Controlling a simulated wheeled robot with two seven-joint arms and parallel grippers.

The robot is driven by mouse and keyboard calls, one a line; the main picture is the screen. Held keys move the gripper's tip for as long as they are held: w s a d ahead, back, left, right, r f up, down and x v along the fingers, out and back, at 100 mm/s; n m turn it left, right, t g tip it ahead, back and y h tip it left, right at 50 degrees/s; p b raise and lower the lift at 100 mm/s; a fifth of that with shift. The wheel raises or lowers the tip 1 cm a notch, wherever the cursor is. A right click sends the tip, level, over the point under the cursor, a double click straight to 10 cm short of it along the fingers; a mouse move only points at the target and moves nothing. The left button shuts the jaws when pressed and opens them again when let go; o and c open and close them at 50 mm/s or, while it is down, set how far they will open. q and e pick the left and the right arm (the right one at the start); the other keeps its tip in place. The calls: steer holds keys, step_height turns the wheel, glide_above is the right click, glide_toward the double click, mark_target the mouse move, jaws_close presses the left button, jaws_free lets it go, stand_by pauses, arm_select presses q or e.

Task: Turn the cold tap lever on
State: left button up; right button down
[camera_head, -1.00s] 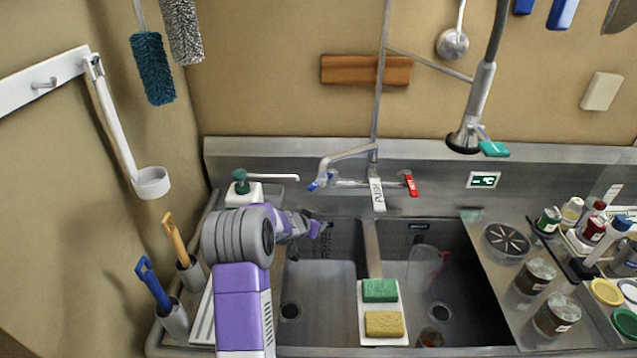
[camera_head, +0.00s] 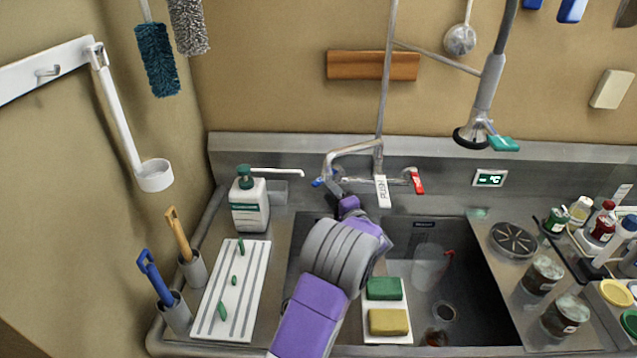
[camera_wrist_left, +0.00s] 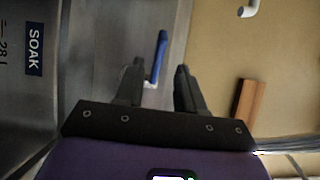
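The cold tap lever (camera_head: 318,182) is the small blue handle at the left end of the wall tap (camera_head: 352,150). In the left wrist view the blue lever (camera_wrist_left: 160,55) lies just ahead of and between my two dark fingers. My left gripper (camera_head: 334,187) is at the tap, just right of the lever in the head view. In the wrist view my left gripper (camera_wrist_left: 156,78) is open, with a gap between the fingers and nothing held. I cannot tell whether a finger touches the lever. My right gripper is not in view.
A red lever (camera_head: 417,181) is at the tap's right end, with a white PUSH tag (camera_head: 382,190) between. A soap bottle (camera_head: 249,205) stands left of the tap. A spray head (camera_head: 478,130) hangs to the right. Sponges (camera_head: 385,288) lie on the sink divider.

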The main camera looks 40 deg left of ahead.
mark_target(321, 181)
arm_select(q)
steer(key=x, duration=0.7)
steer(key=shift+s, duration=0.1)
steer(key=shift+c, duration=0.4)
jaws_close()
